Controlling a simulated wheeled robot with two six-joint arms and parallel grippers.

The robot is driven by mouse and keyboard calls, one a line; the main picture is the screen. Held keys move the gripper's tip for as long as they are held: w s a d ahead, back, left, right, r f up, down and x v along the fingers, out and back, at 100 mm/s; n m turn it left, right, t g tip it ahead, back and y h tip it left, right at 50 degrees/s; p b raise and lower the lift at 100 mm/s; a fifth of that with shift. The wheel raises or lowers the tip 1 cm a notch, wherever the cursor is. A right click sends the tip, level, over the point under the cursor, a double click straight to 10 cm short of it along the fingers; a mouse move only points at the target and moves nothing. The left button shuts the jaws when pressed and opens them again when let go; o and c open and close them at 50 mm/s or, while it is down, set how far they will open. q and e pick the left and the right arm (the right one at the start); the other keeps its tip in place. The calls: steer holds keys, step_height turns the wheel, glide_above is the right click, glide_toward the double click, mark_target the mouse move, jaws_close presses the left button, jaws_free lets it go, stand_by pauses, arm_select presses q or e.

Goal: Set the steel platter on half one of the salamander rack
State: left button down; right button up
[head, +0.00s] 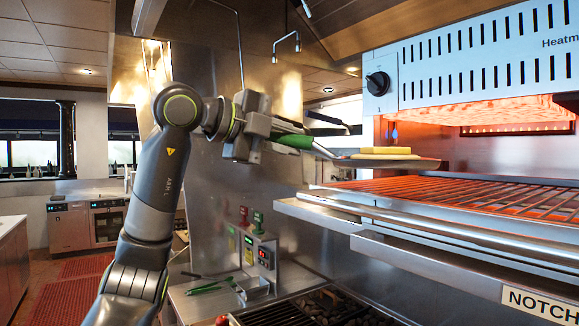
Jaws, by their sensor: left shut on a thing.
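My left gripper (272,132) is shut on a green handle (292,141), at upper centre. A thin metal neck runs right from the handle to the flat steel platter (425,163), seen nearly edge-on. A pale yellow slab (384,154) lies on the platter. I cannot tell whether the handle and platter are one piece. The platter is above the near left part of the salamander rack (470,192), with a gap visible under it. My right gripper is not in view.
The salamander's hood (480,55), with a black knob (378,83) and glowing burners, overhangs the rack. A NOTCH label (540,303) is at lower right. Below are a char grill (300,310), a control box (262,256) and green-handled tongs (208,287).

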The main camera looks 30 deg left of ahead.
arm_select(q)
step_height(320, 180, down, 4)
steer(key=shift+s+f, duration=0.1)
steer(key=shift+f, duration=0.05)
stand_by(0.4)
steer(key=shift+d, duration=0.15)
steer(key=c, duration=1.6)
jaws_free()
steer(key=shift+f, duration=0.15)
steer(key=shift+c, duration=0.2)
steer(key=o, duration=0.4)
steer(key=shift+s, duration=0.1)
